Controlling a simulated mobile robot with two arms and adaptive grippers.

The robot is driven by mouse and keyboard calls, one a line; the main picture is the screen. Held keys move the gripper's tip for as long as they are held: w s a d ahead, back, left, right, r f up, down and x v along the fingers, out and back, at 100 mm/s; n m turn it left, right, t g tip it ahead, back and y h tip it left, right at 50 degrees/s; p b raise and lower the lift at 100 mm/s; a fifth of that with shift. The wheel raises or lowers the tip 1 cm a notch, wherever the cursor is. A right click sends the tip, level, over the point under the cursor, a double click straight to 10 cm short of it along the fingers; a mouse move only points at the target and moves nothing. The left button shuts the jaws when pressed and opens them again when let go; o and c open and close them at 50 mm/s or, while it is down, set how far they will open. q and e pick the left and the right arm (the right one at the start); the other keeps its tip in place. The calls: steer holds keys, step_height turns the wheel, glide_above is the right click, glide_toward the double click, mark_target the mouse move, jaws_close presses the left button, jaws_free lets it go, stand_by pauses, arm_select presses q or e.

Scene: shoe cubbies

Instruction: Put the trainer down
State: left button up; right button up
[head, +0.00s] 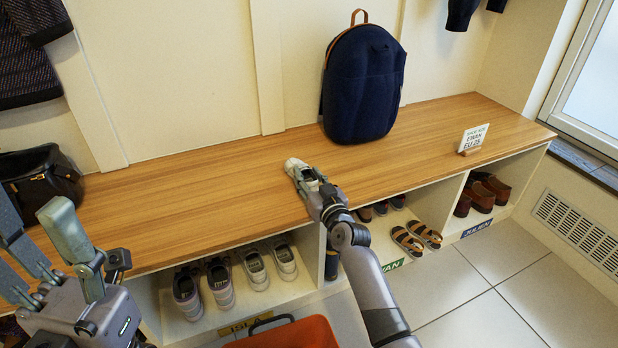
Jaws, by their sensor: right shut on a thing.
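A white trainer (293,165) is at the middle of the wooden bench top (200,190). My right gripper (308,179) is shut on it, and the gripper hides part of the shoe. I cannot tell whether the trainer touches the bench or is just above it. My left gripper (42,245) is at the lower left, with its fingers spread apart and empty. A small card (473,138) reading "EWAN EU 25" stands on the bench at the right.
A navy backpack (363,85) stands against the wall behind the trainer. A dark bag (42,180) is at the bench's left end. Cubbies below hold grey trainers (218,283), sandals (407,242) and brown shoes (481,196). An orange bin (285,335) is in front.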

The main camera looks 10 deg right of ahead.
steer(key=o, duration=1.2)
